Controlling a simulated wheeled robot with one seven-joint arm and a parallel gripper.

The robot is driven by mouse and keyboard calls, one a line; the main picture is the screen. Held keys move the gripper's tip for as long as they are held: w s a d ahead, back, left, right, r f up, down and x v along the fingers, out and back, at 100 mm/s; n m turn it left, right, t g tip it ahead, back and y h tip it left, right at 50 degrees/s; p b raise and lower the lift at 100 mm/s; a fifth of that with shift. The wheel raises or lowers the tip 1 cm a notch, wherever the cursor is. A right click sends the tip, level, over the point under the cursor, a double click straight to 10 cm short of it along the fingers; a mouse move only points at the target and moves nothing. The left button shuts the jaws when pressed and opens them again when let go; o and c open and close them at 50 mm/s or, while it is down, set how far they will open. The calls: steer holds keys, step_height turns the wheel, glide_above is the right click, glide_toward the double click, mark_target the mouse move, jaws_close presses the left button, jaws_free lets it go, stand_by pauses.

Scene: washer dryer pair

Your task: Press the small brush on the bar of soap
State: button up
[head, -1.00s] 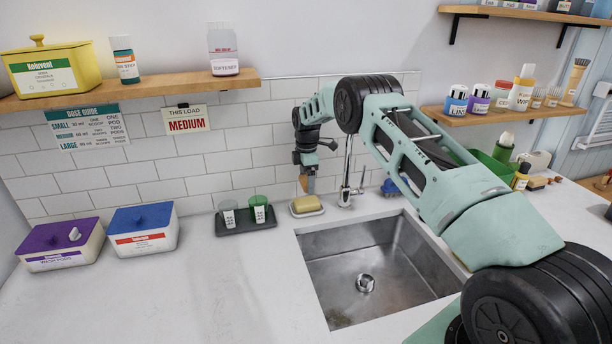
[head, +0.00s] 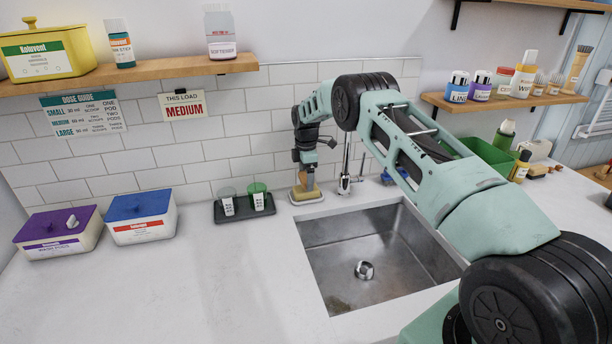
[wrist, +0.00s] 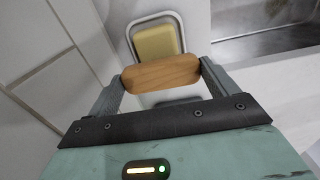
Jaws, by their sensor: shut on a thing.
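The small brush, a rounded wooden block (wrist: 160,73), is held across between the fingers of my gripper (wrist: 158,84). In the head view my gripper (head: 304,163) points down over the soap with the brush (head: 303,180) beneath it. The yellow bar of soap (wrist: 156,42) lies in a pale dish (wrist: 140,20) by the back wall, left of the tap; it also shows in the head view (head: 308,193). The brush is right at the soap and overlaps it in both views. Its bristles are hidden, so I cannot tell whether they touch the soap.
A metal sink (head: 350,262) lies in front of the soap, with a tap (head: 345,180) to its right. A dark tray (head: 243,212) with two cups stands to the left. Purple-lidded (head: 58,232) and blue-lidded (head: 142,217) boxes stand farther left. The front-left counter is clear.

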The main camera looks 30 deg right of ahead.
steer(key=shift+f+b, duration=0.55)
steer(key=shift+b, duration=0.1)
stand_by(2.0)
steer(key=shift+r+p, duration=1.45)
steer(key=shift+r, duration=2.15)
steer(key=shift+f, duration=0.1)
